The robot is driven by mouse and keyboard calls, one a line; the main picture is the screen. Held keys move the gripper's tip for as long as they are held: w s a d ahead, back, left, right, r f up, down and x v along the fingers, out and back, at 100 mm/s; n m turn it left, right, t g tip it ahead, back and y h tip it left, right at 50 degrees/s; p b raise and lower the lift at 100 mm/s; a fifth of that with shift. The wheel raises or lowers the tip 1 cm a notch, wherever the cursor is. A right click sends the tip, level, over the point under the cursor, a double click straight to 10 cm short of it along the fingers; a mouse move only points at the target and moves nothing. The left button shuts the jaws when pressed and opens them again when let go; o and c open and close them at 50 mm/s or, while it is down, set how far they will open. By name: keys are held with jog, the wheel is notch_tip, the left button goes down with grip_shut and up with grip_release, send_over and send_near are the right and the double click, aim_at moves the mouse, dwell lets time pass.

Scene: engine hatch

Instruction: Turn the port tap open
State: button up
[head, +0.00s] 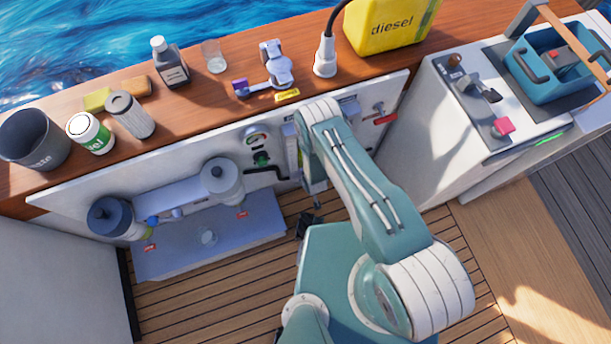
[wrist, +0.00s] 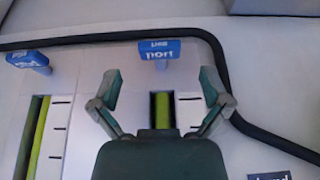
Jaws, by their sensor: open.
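In the wrist view a blue tap handle marked "port" (wrist: 160,52) stands out from the white panel, upper middle. Below it is a dark slot with a yellow-green strip (wrist: 163,110). My gripper (wrist: 160,74) is open and empty, with one finger on each side of the slot. The port handle lies between and slightly above the fingertips in the picture; I see no contact. A second blue handle (wrist: 28,61) sits to the left, its lettering unclear, above another yellow-green strip (wrist: 40,135). In the head view my arm hides most of this part of the panel.
A black hose (wrist: 100,39) curves above and right of the taps. In the head view a gauge (head: 256,138) and a red-handled valve (head: 385,118) flank my arm. The wooden shelf (head: 185,112) above holds bottles, cans and a yellow diesel can (head: 390,24).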

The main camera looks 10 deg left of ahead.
jog(key=shift+x, duration=1.45)
jog(key=c, duration=1.2)
